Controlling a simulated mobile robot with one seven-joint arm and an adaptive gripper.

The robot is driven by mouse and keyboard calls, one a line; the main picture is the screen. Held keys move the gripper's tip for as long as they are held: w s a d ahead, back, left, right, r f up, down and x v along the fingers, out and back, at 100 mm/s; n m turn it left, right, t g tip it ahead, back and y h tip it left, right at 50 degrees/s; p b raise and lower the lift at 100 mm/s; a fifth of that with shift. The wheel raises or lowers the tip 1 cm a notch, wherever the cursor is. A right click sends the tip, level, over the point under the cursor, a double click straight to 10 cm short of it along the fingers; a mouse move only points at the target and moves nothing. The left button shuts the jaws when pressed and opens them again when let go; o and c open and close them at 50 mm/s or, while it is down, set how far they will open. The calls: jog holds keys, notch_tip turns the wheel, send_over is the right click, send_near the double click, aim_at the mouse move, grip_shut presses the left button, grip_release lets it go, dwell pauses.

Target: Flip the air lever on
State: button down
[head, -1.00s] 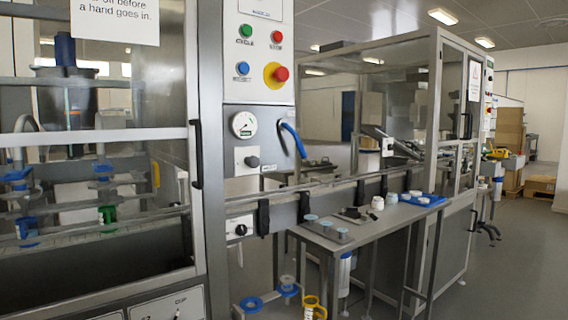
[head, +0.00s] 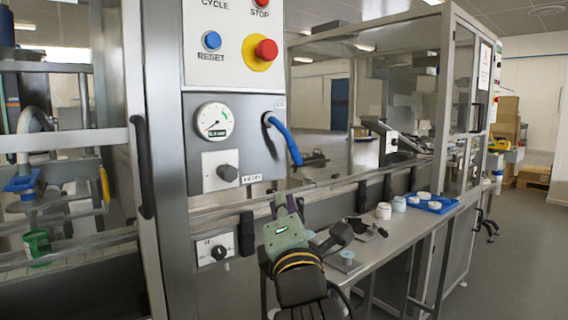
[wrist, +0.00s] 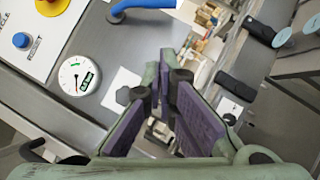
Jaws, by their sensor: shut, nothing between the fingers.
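The air lever (head: 286,140) is a bent blue handle on the grey panel, right of the pressure gauge (head: 214,121). It slopes down and to the right from its pivot. In the wrist view part of the blue lever (wrist: 142,5) shows at the top edge, and the gauge (wrist: 79,78) is at left. The gauge needle points to the lower left. My gripper (head: 284,204) is below the lever in the head view, apart from it. In the wrist view my gripper (wrist: 166,62) has its purple-padded fingers shut and empty.
A black knob (head: 228,173) sits below the gauge, and a red stop button (head: 266,50) and blue reset button (head: 211,41) are above. A conveyor rail runs past behind my gripper. A side table (head: 400,226) with white jars (head: 383,210) stands at right.

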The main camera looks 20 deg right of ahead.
jog(key=d+r+p+x, duration=0.1)
jog(key=d+p+x, duration=0.1)
jog(key=x, duration=1)
jog(key=shift+s+r+p, duration=0.15)
jog(key=shift+s+p, duration=0.1)
jog(key=shift+p, duration=0.65)
jog(key=shift+d+b, duration=0.3)
jog(key=shift+b, duration=0.05)
jog(key=shift+w+d+n+b, duration=0.1)
jog(key=shift+d+n+b, duration=0.15)
jog(key=shift+n, duration=0.25)
